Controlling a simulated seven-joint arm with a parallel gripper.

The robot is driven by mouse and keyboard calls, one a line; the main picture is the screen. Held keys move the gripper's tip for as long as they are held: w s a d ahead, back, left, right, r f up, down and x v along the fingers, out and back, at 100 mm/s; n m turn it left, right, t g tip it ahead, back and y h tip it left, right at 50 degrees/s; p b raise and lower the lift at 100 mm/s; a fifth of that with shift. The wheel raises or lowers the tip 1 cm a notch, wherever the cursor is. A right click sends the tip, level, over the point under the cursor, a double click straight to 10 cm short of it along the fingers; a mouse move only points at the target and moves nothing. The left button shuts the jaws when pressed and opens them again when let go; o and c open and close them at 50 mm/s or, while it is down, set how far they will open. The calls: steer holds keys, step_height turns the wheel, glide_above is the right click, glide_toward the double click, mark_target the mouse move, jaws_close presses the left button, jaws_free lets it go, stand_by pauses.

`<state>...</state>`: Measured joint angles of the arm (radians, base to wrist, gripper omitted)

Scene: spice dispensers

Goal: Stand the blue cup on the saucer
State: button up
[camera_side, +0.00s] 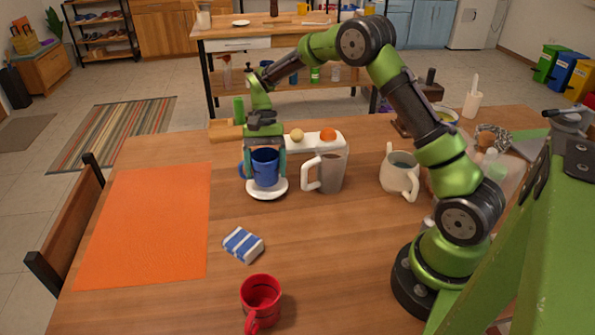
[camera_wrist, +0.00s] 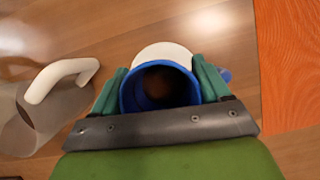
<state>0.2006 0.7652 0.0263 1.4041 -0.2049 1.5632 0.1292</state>
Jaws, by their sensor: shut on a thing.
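The blue cup (camera_side: 265,168) is upright between the fingers of my gripper (camera_side: 264,160). The white saucer (camera_side: 268,193) is directly beneath the cup in the side view, and its rim shows around the cup's base. I cannot tell whether the cup's base touches the saucer. In the wrist view, my gripper (camera_wrist: 160,92) has its teal fingers pressed on both sides of the blue cup (camera_wrist: 129,96). The cup's mouth faces the camera. Part of the white saucer (camera_wrist: 163,52) shows beyond the cup's rim.
A grey-brown pitcher with a white handle (camera_side: 331,174) stands close to the right of the saucer. A white mug (camera_side: 400,176) is farther right. An orange mat (camera_side: 150,225) covers the left. A white tray (camera_side: 308,146) is behind.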

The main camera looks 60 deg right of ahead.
steer(key=shift+f, duration=0.6)
steer(key=shift+f, duration=0.15)
steer(key=o, duration=1.2)
